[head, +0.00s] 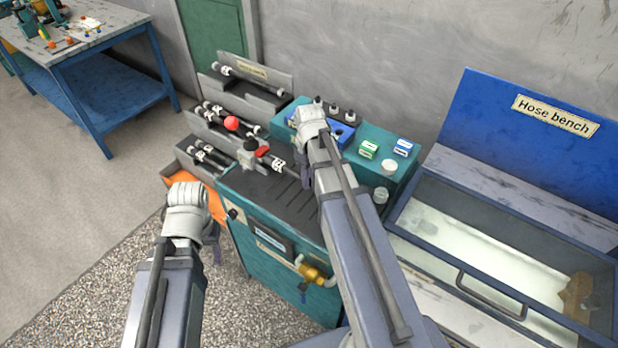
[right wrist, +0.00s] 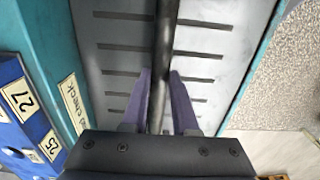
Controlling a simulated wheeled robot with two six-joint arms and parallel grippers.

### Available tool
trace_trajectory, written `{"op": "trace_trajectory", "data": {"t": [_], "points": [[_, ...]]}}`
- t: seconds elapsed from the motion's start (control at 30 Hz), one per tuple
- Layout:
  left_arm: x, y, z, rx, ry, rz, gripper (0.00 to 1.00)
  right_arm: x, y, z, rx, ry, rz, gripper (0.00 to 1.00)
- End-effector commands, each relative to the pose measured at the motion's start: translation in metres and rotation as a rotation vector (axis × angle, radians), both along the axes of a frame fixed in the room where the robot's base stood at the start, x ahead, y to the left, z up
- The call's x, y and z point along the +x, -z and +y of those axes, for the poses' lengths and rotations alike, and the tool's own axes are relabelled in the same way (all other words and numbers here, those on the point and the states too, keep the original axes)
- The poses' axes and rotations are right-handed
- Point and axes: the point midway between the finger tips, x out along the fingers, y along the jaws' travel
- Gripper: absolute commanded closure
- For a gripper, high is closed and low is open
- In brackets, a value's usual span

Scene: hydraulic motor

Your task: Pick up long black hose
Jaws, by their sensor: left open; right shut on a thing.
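A black hose (right wrist: 166,30) runs lengthwise through the right wrist view, over a grey slotted surface. My right gripper (right wrist: 160,78) has its two purple fingers shut on it, one on each side. I cannot tell whether the hose still touches the surface. In the head view my right gripper (head: 306,180) is over the dark top of the teal bench, mostly hidden by its own wrist. My left gripper (head: 213,240) is open, low in front of the bench's left side and partly hidden by its wrist.
Stepped grey racks (head: 285,84) with several black hoses stand behind the teal bench (head: 270,262). A red ball knob (head: 232,123) and small boxes (head: 368,149) are close by. The blue hose bench (head: 520,100) with a clear-lidded tank is on the right.

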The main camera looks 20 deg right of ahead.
Motion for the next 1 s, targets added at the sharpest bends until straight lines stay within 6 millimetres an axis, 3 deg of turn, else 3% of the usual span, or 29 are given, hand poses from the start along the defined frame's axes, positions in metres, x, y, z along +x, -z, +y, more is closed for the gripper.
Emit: {"op": "trace_trajectory", "data": {"t": [0.03,0.43,1.0], "points": [[0.000,-0.014,0.000,0.000,0.000,0.000,0.49,0.000,-0.014,0.000,0.000,0.000,0.000,1.00],[0.000,-0.072,0.000,0.000,0.000,0.000,0.49,0.000,-0.072,0.000,0.000,0.000,0.000,1.00],[0.000,-0.078,0.000,0.000,0.000,0.000,0.49,0.000,-0.078,0.000,0.000,0.000,0.000,1.00]]}}
